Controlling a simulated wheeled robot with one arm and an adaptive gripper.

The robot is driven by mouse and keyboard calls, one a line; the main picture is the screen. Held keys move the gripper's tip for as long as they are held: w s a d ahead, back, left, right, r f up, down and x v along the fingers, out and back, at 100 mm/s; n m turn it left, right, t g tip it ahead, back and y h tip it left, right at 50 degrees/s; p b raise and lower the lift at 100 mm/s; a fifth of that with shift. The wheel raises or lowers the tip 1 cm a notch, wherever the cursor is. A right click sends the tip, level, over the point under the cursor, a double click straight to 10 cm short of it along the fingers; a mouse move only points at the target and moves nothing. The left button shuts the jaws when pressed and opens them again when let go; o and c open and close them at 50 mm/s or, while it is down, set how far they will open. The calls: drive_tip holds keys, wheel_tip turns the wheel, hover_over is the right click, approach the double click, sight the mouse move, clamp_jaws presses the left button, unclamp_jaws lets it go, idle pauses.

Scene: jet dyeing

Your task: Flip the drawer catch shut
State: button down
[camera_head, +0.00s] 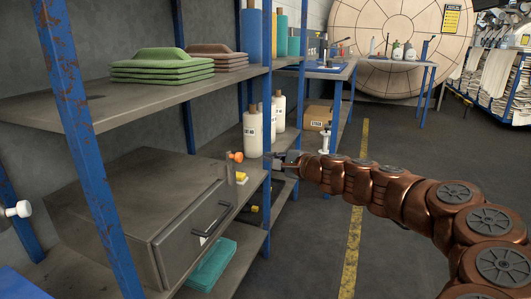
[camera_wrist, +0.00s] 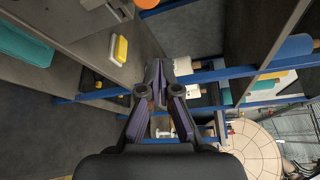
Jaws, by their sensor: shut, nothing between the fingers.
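A grey metal drawer unit (camera_head: 155,215) with a black bar handle (camera_head: 212,224) sits on the shelf; its front looks closed. A small yellow piece, seemingly the catch (camera_head: 241,177), is at the unit's far front corner, below an orange knob (camera_head: 236,156). A yellow block with a pale edge, likely the same catch (camera_wrist: 120,49), shows on a grey face in the wrist view. Its exact position is too small to tell. My gripper (camera_head: 281,160) is shut and empty, right of the catch and apart from it. Its fingertips (camera_wrist: 156,75) show in the wrist view.
The blue shelf post (camera_head: 88,165) stands in front of the unit. Green cloths (camera_head: 162,68) lie above it and teal cloths (camera_head: 211,265) below. White bottles (camera_head: 253,132) stand behind, near my gripper. The floor right of the yellow line (camera_head: 352,240) is clear.

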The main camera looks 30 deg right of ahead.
drive_tip(key=shift+f+v, duration=0.2)
drive_tip(key=shift+v, duration=1.25)
drive_tip(key=shift+a, duration=0.1)
drive_tip(key=s+a+r+n+g+y+p, duration=0.1)
drive_tip(key=s+a+r+n+g+p, duration=0.35)
drive_tip(key=a, duration=0.45)
drive_tip(key=s+a+r+n+g+y+p, duration=0.2)
drive_tip(key=s+a+r+n+p, duration=0.25)
drive_tip(key=a+p, duration=0.45)
drive_tip(key=s+a+r+n+g+y+p, duration=0.1)
drive_tip(key=s+a+r+n+g+p, duration=0.3)
drive_tip(key=a, duration=0.6)
drive_tip(key=s+a+r+n+g+h+p, duration=0.1)
drive_tip(key=s+n+g+p, duration=0.1)
drive_tip(key=s+p, duration=0.4)
drive_tip(key=s+r+n+g+h+p, duration=0.2)
drive_tip(key=s+p, duration=0.2)
drive_tip(key=s, duration=0.4)
drive_tip(key=s+d+r+g+h+p, duration=0.1)
drive_tip(key=s+d+r+h+p, duration=0.1)
drive_tip(key=s+d+p, duration=0.2)
drive_tip(key=s+d+r+n+g+h+p, duration=0.1)
drive_tip(key=s+d+r+g+h+p, duration=0.1)
drive_tip(key=s+p, duration=0.3)
drive_tip(key=s+d+r+h, duration=0.1)
drive_tip(key=s, duration=0.3)
drive_tip(key=shift+s+d+n+p, duration=0.2)
drive_tip(key=shift+d+n+p, duration=0.1)
drive_tip(key=shift+d, duration=0.1)
